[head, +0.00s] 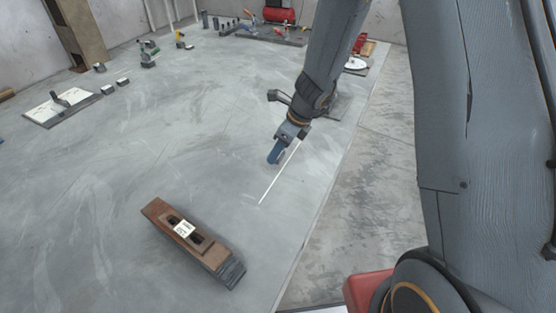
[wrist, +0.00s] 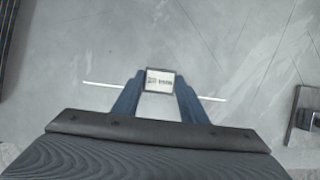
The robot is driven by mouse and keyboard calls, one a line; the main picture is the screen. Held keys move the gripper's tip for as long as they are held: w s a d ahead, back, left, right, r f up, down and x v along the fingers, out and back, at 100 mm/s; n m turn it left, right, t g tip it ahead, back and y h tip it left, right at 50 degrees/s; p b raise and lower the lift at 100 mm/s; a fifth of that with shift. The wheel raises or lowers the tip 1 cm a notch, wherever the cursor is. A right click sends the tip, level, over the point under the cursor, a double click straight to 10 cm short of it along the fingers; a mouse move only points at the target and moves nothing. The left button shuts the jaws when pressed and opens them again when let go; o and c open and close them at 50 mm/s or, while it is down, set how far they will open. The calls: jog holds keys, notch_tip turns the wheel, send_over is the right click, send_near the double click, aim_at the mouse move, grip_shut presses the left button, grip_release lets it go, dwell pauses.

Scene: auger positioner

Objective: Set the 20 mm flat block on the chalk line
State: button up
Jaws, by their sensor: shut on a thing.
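My gripper (head: 276,152) has blue fingers pointing down at the grey slab, beside the far part of the white chalk line (head: 272,188). In the wrist view the fingers (wrist: 158,88) are shut on a small square flat block (wrist: 160,76) with a pale, printed top and dark edges. The chalk line (wrist: 100,85) shows to the left and right of the fingers there, and the block's near edge overlaps its course. I cannot tell whether the block touches the slab. In the head view the block is hidden by the gripper.
A brown wooden tool (head: 172,222) with a dark layered end lies front left on the slab. Small blocks (head: 108,89) and a board (head: 60,105) stand far left. In the wrist view a metal piece (wrist: 304,122) is at the right. The slab between is clear.

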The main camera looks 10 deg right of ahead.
aim_at(278, 159)
jog(key=shift+f+b, duration=0.3)
jog(key=shift+f, duration=1.45)
jog(key=shift+f, duration=0.15)
jog(key=o, duration=1.3)
jog(key=shift+r, duration=0.4)
jog(key=p+v, duration=0.1)
jog(key=v, duration=0.9)
jog(key=s+d+r+n+h, duration=0.1)
jog(key=s+d+r+n, duration=0.1)
jog(key=s+n, duration=0.4)
jog(key=s+d+r+n+g+h, duration=0.1)
jog(key=s+d+n, duration=0.2)
jog(key=s+n, duration=0.3)
jog(key=s+d+r+n+h, duration=0.1)
jog(key=s+n, duration=0.4)
jog(key=n, duration=0.7)
jog(key=shift+s+d+r+n+h, duration=0.2)
jog(key=shift+d+r, duration=0.2)
jog(key=shift+d, duration=0.15)
jog(key=shift+s+d+r+n+h, duration=0.2)
jog(key=shift+d+r, duration=0.2)
jog(key=shift+d, duration=0.2)
